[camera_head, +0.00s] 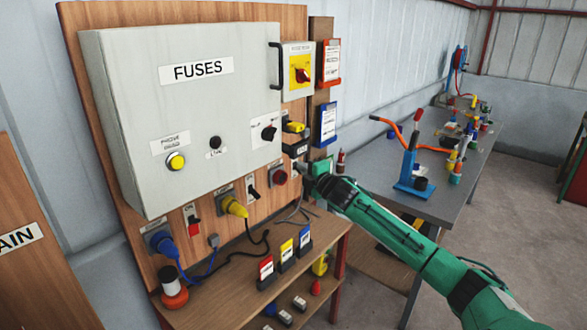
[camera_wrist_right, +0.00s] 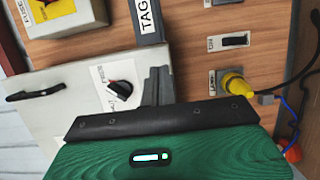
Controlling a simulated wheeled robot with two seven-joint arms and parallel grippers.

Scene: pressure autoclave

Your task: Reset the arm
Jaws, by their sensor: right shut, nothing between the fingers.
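My right arm (camera_head: 400,235), green with black joints, reaches in from the lower right in the head view. Its gripper (camera_head: 303,167) is close in front of the board, just right of the fuse box's lower right part. In the right wrist view the gripper's dark fingers (camera_wrist_right: 157,86) are together, with nothing seen between them. They point towards a dark holder lettered TAG (camera_wrist_right: 147,18). I cannot tell whether they touch the board. My left arm and gripper are not in view.
A grey FUSES box (camera_head: 195,100) with a rotary switch (camera_head: 265,130) hangs on the wooden board. Below are yellow (camera_head: 233,207) and blue plugs (camera_head: 160,243) and a shelf (camera_head: 225,300) with coloured tags. A workbench (camera_head: 385,175) with a blue-and-orange tool stands right.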

